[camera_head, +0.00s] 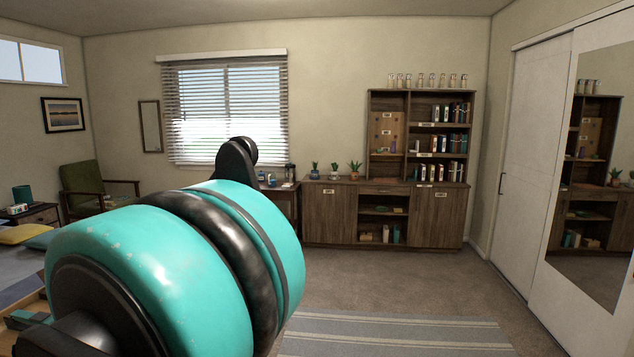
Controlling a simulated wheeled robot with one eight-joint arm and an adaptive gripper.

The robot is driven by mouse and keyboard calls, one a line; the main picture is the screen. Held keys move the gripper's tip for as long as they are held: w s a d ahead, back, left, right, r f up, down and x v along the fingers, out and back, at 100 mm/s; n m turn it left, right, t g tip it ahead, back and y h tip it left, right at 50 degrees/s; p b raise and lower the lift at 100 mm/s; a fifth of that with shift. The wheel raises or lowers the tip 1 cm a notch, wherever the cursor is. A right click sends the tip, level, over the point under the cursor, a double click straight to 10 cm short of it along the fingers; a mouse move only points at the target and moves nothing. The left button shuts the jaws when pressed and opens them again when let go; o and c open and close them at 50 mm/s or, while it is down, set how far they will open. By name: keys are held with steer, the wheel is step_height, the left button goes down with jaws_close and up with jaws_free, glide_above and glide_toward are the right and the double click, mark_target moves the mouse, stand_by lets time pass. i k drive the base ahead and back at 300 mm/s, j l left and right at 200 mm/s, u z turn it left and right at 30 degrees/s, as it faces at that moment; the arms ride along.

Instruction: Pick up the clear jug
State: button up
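I cannot make out the clear jug for certain. A small pale, see-through-looking container (290,173) stands on the dark side table (284,188) under the right end of the window. It is too small to tell whether it is a jug. My teal and black arm fills the lower left foreground and hides part of the room behind it. I cannot make out my gripper's fingertips in this view.
A wooden cabinet (327,212) with shelves and potted plants stands along the back wall. A striped rug (400,335) lies on open carpet in front. A green armchair (82,180) and a bed (20,268) are at left. A mirrored door (590,180) is at right.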

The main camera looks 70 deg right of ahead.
mark_target(271, 176)
steer(key=z, duration=2)
steer(key=i+z, duration=0.2)
steer(key=i+j+z, duration=0.1)
steer(key=i+z, duration=0.2)
steer(key=i, duration=3.75)
steer(key=i+u, duration=0.1)
steer(key=i, duration=1.15)
steer(key=i+u, duration=0.8)
steer(key=i+l+u, duration=0.35)
steer(key=i+j, duration=0.05)
steer(key=i, duration=0.05)
